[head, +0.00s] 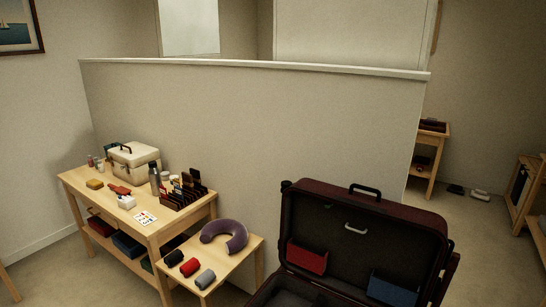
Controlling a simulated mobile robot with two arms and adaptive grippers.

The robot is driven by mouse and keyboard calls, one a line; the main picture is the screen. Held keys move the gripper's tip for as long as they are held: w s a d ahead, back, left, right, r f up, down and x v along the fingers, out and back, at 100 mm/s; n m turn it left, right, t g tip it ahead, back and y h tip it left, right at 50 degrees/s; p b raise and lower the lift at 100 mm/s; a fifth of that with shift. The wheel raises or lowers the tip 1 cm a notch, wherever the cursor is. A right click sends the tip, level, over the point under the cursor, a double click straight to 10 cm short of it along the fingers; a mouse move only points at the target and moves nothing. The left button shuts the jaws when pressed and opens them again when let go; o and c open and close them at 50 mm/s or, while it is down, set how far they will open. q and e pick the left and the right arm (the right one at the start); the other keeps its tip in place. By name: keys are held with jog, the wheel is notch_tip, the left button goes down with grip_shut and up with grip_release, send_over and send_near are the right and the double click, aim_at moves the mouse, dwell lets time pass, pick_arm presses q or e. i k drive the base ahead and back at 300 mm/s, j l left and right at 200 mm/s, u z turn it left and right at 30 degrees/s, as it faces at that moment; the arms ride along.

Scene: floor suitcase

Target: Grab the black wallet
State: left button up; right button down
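I cannot make out a black wallet for certain. A dark red-brown divided rack (184,199) stands at the right end of the wooden table (150,227). It holds several upright flat items, some dark (194,174), too small to identify; a wallet among them cannot be told apart. A black rolled item (174,258) lies on the lower side table (225,267), beside a red roll (189,267) and a grey roll (205,279). Neither of my grippers is in view.
A purple neck pillow (225,234) lies on the side table. A cream case (134,160), a dark bottle (154,180) and small items share the wooden table. An open dark red suitcase (365,210) stands at front right. A low partition wall (250,120) runs behind.

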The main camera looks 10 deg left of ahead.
aim_at(196, 180)
jog(key=i+j+z, duration=0.15)
jog(key=j, duration=0.6)
jog(key=i+j+z, duration=0.15)
jog(key=j, duration=0.6)
jog(key=i+j+z, duration=0.15)
jog(key=j, duration=0.65)
jog(key=i+j+z, duration=0.15)
jog(key=j, duration=0.65)
